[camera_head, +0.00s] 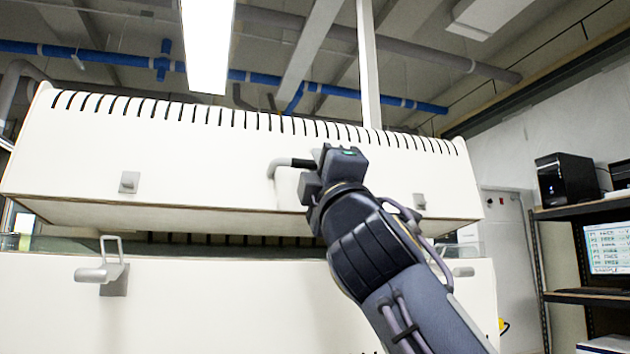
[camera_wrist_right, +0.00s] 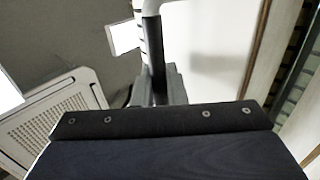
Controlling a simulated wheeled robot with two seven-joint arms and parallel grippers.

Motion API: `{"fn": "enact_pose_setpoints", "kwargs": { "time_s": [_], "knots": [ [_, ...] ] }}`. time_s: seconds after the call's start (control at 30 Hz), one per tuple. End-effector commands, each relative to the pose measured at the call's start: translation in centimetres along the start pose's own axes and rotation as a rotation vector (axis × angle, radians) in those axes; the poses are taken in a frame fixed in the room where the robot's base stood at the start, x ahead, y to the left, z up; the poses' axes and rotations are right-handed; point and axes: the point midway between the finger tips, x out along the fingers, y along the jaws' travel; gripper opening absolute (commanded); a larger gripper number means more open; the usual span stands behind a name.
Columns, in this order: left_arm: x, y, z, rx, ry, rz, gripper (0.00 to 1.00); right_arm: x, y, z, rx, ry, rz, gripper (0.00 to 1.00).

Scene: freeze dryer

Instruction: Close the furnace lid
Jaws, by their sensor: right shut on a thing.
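The furnace lid (camera_head: 200,160) is a long white cover with dark vent slots along its top edge. It is raised, with a dark gap between it and the white furnace body (camera_head: 190,310) below. A grey bar handle (camera_head: 285,164) sticks out from the lid's front. My right gripper (camera_head: 311,177) is shut on this handle, its arm reaching up from the lower right. In the right wrist view the handle (camera_wrist_right: 151,30) runs down between the fingers (camera_wrist_right: 160,85); the wrist housing hides much of the lower picture. My left gripper is not in view.
A latch with a wire loop (camera_head: 104,268) sticks out from the body's front left. Small catches (camera_head: 129,182) sit on the lid. A shelf with a black computer (camera_head: 566,180) and a monitor (camera_head: 608,247) stands at the right. Pipes and a lamp (camera_head: 208,45) are overhead.

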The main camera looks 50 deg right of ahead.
Motion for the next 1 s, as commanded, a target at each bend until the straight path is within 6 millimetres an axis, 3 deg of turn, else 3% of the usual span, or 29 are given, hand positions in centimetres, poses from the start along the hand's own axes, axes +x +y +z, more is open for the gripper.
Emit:
{"fn": "enact_pose_setpoints", "kwargs": {
  "time_s": [0.03, 0.1, 0.4, 1.0],
  "knots": [
    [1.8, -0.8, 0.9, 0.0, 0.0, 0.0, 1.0, -1.6, -1.4, 0.0, 0.001, 0.001, 0.0, 0.0],
    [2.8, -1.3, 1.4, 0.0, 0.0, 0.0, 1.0, -2.6, -2.0, 0.0, 0.0, 0.0, 0.0, 0.0],
    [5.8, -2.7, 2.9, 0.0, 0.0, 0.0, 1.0, -5.7, -4.3, 0.0, 0.0, 0.0, -0.002, 0.0],
    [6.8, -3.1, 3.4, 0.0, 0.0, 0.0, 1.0, -6.7, -5.5, -0.1, 0.0, 0.0, -0.011, 0.0]
  ]
}}
